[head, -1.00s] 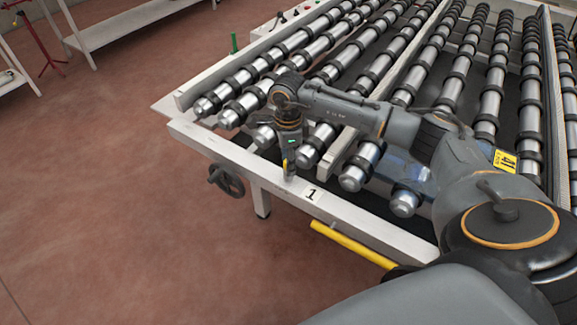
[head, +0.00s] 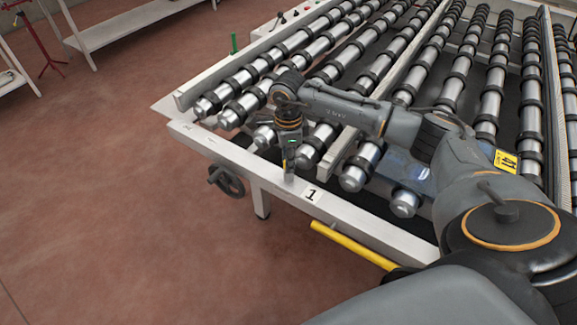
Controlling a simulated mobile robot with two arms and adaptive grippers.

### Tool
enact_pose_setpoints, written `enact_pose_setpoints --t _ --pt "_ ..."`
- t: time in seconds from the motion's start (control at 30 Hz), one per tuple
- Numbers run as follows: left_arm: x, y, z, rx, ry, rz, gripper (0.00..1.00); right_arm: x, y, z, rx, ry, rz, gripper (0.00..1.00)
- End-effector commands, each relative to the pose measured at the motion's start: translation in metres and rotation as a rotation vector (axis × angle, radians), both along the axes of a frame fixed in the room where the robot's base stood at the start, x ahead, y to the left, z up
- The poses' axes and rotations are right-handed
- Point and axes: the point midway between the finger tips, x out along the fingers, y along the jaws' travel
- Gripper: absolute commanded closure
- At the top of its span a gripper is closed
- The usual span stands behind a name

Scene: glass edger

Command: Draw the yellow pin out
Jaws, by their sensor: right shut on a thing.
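My right gripper (head: 289,177) points down at the white front rail (head: 245,160) of the roller table, just left of the label marked 1 (head: 311,194). It is shut on the yellow pin, of which only a tiny trace of yellow (head: 284,163) shows beside the fingers. The rest of the pin is hidden by the gripper, and I cannot tell how deep it sits in the rail. My left gripper is not in view.
Metal rollers with black rings (head: 320,137) lie behind the gripper. A dark handwheel (head: 226,181) hangs below the rail to its left. A yellow bar (head: 352,246) is below right. A green pin (head: 233,43) stands upright at the far left edge. Open floor lies left.

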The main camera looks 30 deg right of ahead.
Motion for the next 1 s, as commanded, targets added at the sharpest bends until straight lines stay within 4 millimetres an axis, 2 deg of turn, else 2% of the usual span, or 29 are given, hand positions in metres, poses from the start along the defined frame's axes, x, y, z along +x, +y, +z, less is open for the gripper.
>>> enact_pose_setpoints --t 1.0 --pt "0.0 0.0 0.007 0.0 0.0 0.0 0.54 0.0 0.0 0.015 0.0 -0.001 0.0 1.0"
